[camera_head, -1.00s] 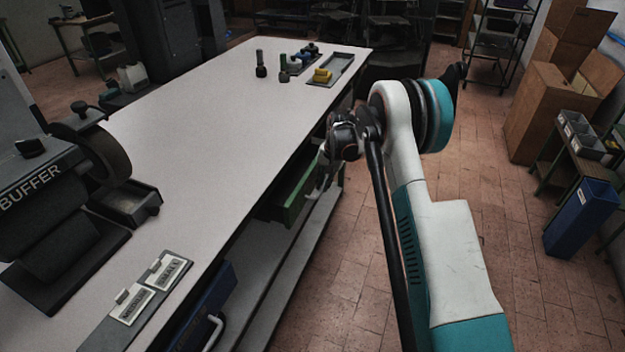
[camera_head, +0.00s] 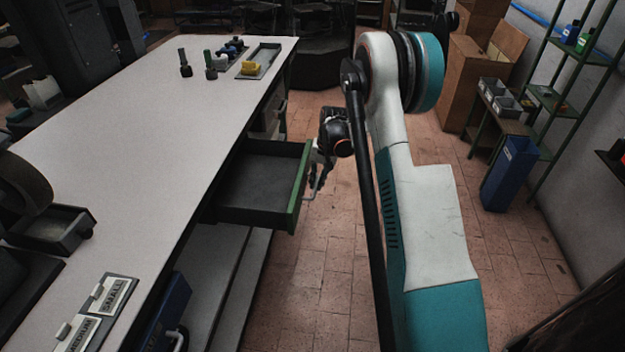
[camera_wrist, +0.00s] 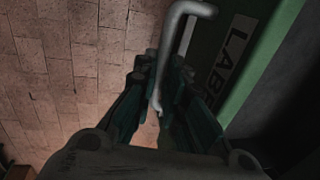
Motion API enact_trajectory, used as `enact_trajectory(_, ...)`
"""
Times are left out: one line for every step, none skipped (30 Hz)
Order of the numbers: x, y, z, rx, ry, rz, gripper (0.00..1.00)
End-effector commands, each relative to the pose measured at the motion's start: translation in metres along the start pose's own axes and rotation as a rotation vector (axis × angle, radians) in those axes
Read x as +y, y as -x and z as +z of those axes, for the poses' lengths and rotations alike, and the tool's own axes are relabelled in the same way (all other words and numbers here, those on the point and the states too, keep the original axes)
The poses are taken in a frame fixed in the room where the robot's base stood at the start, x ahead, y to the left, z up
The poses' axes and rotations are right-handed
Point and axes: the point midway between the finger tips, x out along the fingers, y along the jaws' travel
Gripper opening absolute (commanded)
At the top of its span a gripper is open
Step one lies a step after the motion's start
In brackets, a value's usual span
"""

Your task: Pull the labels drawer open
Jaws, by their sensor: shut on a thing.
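The labels drawer (camera_head: 262,215) is pulled out from under the long white-topped bench in the head view. Its inside looks empty, and its green front faces right. In the wrist view the green front (camera_wrist: 205,45) carries a partly hidden label beginning "LAB". A pale bar handle (camera_wrist: 184,18) stands off that front; in the head view the handle (camera_head: 313,188) shows beside my gripper (camera_head: 318,165). In the wrist view my gripper (camera_wrist: 158,95) is shut on the handle, with the lower part of the bar between its fingers.
The bench top (camera_head: 150,140) is above the drawer. A blue drawer (camera_head: 166,318) with a handle is nearer, under the same bench. A blue bin (camera_head: 508,175) stands at the right near cardboard boxes (camera_head: 470,75). The tiled floor (camera_head: 330,260) right of the bench is clear.

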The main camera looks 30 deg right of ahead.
Motion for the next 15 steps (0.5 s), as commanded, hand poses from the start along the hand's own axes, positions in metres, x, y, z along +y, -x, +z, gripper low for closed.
enact_trajectory(0.0001, 0.0005, -0.0003, 0.000, 0.000, 0.000, 0.00)
enact_trajectory(0.0001, 0.0005, -0.0004, 0.001, 0.000, 0.000, 0.00)
enact_trajectory(0.0000, 0.0005, -0.0004, 0.001, 0.000, 0.000, 0.00)
enact_trajectory(-0.0001, 0.0005, -0.0004, 0.001, 0.000, 0.000, 0.00)
enact_trajectory(-0.0001, 0.0005, -0.0004, 0.001, 0.000, 0.000, 0.00)
enact_trajectory(-0.0002, 0.0005, -0.0005, 0.001, 0.000, 0.000, 0.00)
enact_trajectory(-0.0002, 0.0005, -0.0005, 0.001, 0.000, 0.000, 0.18)
enact_trajectory(-0.0002, 0.0004, -0.0005, 0.001, 0.000, 0.000, 0.25)
enact_trajectory(-0.0003, 0.0004, -0.0005, 0.001, 0.000, 0.000, 0.31)
enact_trajectory(-0.0003, 0.0004, -0.0005, 0.001, 0.000, 0.000, 0.31)
enact_trajectory(-0.0003, 0.0003, -0.0005, 0.001, 0.000, 0.000, 0.31)
enact_trajectory(-0.0003, 0.0003, -0.0004, 0.001, 0.000, 0.000, 0.31)
enact_trajectory(-0.0004, 0.0002, -0.0004, 0.001, 0.000, 0.000, 0.31)
enact_trajectory(-0.0004, 0.0002, -0.0004, 0.001, 0.000, 0.000, 0.31)
enact_trajectory(-0.0004, 0.0002, -0.0003, 0.001, 0.000, 0.000, 0.31)
